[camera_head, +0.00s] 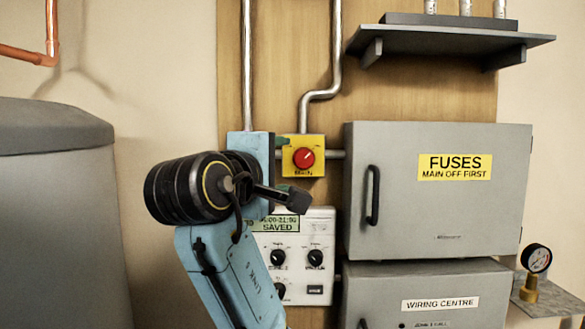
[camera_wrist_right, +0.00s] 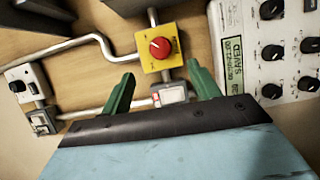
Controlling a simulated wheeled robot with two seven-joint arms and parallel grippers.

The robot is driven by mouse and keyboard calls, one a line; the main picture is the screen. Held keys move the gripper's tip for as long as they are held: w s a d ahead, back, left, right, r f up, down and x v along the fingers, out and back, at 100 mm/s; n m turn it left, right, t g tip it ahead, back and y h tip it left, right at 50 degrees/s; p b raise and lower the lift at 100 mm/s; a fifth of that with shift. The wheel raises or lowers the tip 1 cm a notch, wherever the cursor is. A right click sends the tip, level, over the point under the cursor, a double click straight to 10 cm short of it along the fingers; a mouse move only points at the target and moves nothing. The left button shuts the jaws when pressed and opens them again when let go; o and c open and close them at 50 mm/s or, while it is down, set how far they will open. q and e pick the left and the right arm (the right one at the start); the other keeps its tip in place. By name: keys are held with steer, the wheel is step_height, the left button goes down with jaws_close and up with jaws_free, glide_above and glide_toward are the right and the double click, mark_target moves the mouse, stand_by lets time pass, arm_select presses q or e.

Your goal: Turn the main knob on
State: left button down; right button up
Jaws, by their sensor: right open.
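The main knob is a round red knob (camera_head: 304,158) on a yellow box marked MAIN (camera_head: 315,142), with a pale mark slanting to the upper right in the head view. In the right wrist view the red knob (camera_wrist_right: 159,47) sits just beyond the fingertips, between their lines. My right gripper (camera_head: 282,164) has green fingers, one above the other at the left side of the yellow box. In the wrist view the right gripper (camera_wrist_right: 160,72) is open, with nothing between its fingers. My wrist hides part of the wall below the box. My left gripper is not in view.
A grey fuse cabinet (camera_head: 440,230) with a black handle stands right of the box. A control panel (camera_head: 318,215) with black dials is below it. Metal pipes (camera_head: 317,97) run above. A grey shelf (camera_head: 450,40) juts out at upper right.

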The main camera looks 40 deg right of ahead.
steer(key=shift+v, duration=1.65)
